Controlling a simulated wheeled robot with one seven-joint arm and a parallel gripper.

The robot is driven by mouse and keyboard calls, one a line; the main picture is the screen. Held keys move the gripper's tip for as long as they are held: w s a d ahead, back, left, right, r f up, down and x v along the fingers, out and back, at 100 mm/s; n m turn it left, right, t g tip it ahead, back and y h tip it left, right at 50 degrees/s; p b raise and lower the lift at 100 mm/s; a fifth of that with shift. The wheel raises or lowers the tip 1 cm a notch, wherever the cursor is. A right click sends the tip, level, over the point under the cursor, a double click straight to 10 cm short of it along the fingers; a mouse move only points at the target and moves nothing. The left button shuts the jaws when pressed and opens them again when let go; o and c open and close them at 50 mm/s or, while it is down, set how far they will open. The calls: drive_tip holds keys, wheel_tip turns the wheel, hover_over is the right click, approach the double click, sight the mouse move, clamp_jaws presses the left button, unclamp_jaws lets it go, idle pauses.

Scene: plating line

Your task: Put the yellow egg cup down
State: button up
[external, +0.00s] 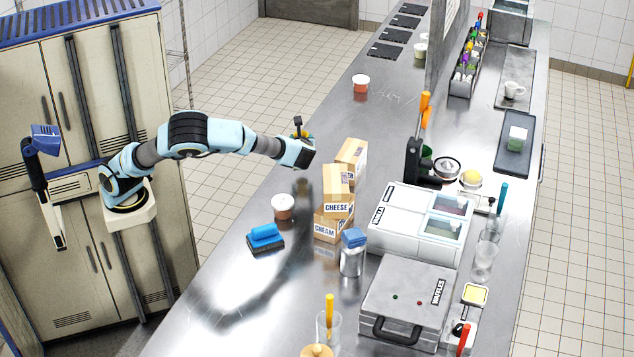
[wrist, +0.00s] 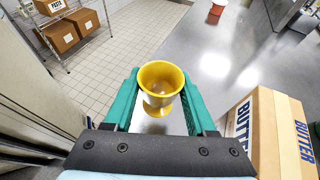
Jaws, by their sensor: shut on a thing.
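The yellow egg cup (wrist: 162,84) is upright between the green fingers of my gripper (wrist: 160,98) in the wrist view. The fingers are shut on it from both sides, and its open rim faces the camera. In the external view my gripper (external: 302,137) is over the left part of the steel counter (external: 225,285), behind and left of the stacked boxes. The cup is too small and covered there to make out clearly. The wrist view does not show clearly whether its foot touches the counter.
A butter box (wrist: 272,135) stands close on the right in the wrist view. The cheese box (external: 337,207) sits on the cream box (external: 328,230). The counter is clear toward the red tub (external: 361,86).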

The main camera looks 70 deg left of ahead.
drive_tip(key=shift+f+p, duration=0.35)
drive_tip(key=shift+f, duration=2.75)
drive_tip(key=shift+f, duration=0.15)
drive_tip(key=o, duration=1.4)
drive_tip(key=shift+c, duration=0.2)
drive_tip(key=shift+r, duration=0.2)
drive_tip(key=b+v, duration=0.2)
drive_tip(key=v, duration=1)
drive_tip(key=shift+w, duration=0.1)
